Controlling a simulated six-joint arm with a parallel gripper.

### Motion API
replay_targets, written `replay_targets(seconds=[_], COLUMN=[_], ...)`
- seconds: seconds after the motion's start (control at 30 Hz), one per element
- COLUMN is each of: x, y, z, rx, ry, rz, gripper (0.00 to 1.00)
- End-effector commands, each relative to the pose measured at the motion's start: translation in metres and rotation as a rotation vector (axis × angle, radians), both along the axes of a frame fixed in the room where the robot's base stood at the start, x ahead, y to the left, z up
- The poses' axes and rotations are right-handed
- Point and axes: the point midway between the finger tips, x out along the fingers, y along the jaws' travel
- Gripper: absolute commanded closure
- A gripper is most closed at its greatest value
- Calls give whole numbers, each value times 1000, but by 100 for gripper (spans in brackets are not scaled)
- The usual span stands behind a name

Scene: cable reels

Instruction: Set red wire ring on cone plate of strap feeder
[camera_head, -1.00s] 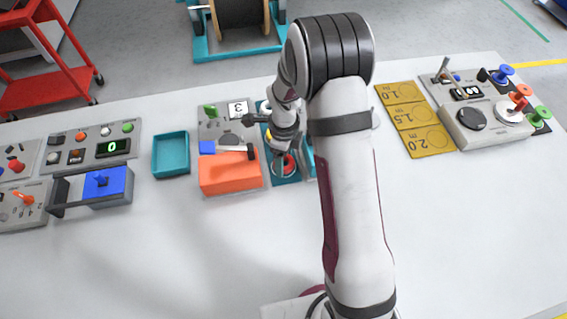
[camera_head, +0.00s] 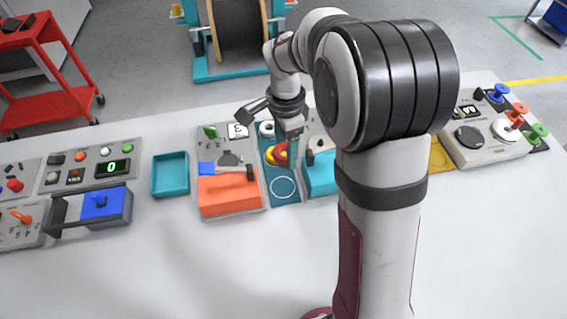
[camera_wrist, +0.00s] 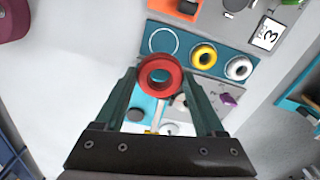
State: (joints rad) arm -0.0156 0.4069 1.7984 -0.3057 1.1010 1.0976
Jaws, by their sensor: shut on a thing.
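The red wire ring (camera_wrist: 160,75) is between the fingertips of my gripper (camera_wrist: 160,86) in the wrist view, held clear of the teal mat. In the head view my gripper (camera_head: 286,152) hangs over the teal mat (camera_head: 283,199), whose front circle is empty. Two machines flank the mat: an orange-fronted one (camera_head: 229,196) with a card "3" and a round dark disc, and a teal-fronted one (camera_head: 321,186), partly behind my arm. I cannot tell which is the strap feeder or make out its cone plate.
A yellow ring (camera_wrist: 203,56) and a white ring (camera_wrist: 239,68) lie on the teal mat. An empty teal tray (camera_head: 170,175) stands left of the orange-fronted machine. The white table front (camera_head: 200,270) is clear.

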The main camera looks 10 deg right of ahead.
Motion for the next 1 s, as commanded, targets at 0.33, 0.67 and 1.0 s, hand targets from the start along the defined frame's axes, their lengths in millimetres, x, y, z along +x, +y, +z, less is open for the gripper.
replay_targets(seconds=[0.33, 0.67, 1.0], x=[-15, -20, 24], y=[-4, -10, -38], z=[64, 98, 84], rx=[0, 4, 8], ry=[4, 3, 2], rz=[649, 978, 688], gripper=[84, 84, 84])
